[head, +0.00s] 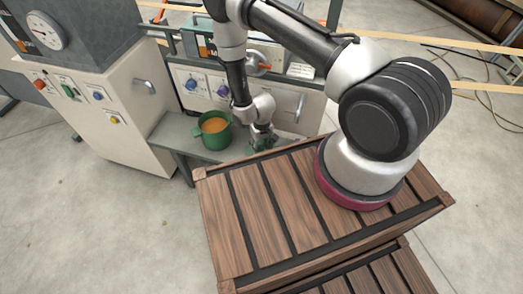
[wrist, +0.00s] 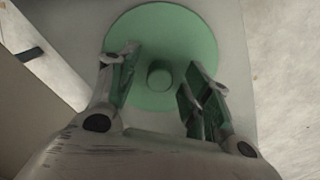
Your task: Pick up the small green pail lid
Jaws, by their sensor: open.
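The green pail lid (wrist: 160,25) is a flat round disc with a small round knob (wrist: 160,78) at its middle. It lies on a pale grey surface in the wrist view. My gripper (wrist: 158,72) is open, with one finger on each side of the knob and a gap to both. I cannot tell its exact height above the lid. In the head view, my gripper (head: 262,146) is low over the grey bench, right of a green pail (head: 213,133) with orange contents. The lid is mostly hidden there by my gripper.
The grey bench (head: 172,133) stands before a machine with knobs (head: 205,88). A pale control cabinet (head: 118,118) with a gauge rises at left. A wooden slatted crate (head: 235,215) is in front of the bench. Open concrete floor lies at left.

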